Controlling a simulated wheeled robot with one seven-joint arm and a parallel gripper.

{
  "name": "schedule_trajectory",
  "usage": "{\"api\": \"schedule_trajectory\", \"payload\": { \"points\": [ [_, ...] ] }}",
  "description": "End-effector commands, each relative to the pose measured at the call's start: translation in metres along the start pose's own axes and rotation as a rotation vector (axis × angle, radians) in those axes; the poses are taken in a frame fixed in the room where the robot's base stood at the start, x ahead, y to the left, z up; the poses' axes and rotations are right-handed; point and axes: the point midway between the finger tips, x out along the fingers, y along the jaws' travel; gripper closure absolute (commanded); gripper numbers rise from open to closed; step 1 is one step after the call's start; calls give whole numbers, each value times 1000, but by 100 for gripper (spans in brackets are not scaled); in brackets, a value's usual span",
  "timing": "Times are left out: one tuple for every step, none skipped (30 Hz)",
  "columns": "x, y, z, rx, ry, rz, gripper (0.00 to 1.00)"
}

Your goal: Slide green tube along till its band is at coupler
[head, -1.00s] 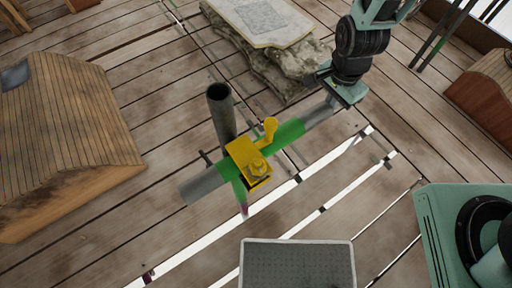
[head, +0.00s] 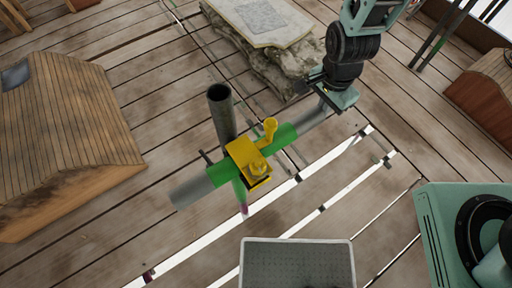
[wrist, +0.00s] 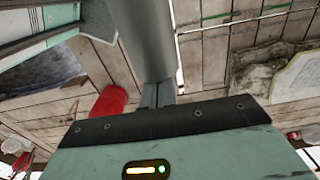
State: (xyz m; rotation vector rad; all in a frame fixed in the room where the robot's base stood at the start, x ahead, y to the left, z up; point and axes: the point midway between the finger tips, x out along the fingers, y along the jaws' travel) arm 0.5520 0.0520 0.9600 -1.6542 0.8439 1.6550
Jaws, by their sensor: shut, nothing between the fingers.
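The tube (head: 284,136) lies slanted through the yellow coupler (head: 247,158), with a wide green stretch in its middle and grey ends. Green shows on both sides of the coupler, with the longer part on the right. The grey left end (head: 188,193) sticks out at lower left. My gripper (head: 325,100) is shut at the tube's far right end, not around it. In the wrist view, the shut fingertips (wrist: 158,92) appear against the end of a grey tube (wrist: 148,40). The exact contact is partly hidden.
A dark upright pipe (head: 222,115) stands behind the coupler, and a green post with a purple tip (head: 241,196) is below it. A stone slab (head: 262,20) lies behind, a wooden box (head: 70,130) at left, a grey box (head: 297,266) in front. Plank gaps cross the floor.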

Motion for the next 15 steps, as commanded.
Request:
{"api": "schedule_trajectory", "payload": {
  "points": [
    [0,0,2,-2,-1,1,100],
    [0,0,3,-2,-1,1,100],
    [0,0,4,-2,-1,1,100],
    [0,0,5,-2,-1,1,100],
    [0,0,5,-2,-1,1,100],
    [0,0,6,-2,-1,1,100],
    [0,0,7,-2,-1,1,100],
    [0,0,8,-2,0,0,100],
    [0,0,8,-2,0,0,100],
    [0,0,9,-2,0,0,100],
    [0,0,10,-2,0,0,100],
    [0,0,11,-2,0,0,100],
    [0,0,11,-3,0,0,100],
    [0,0,12,-3,0,0,100],
    [0,0,13,-3,0,0,100]
  ]
}}
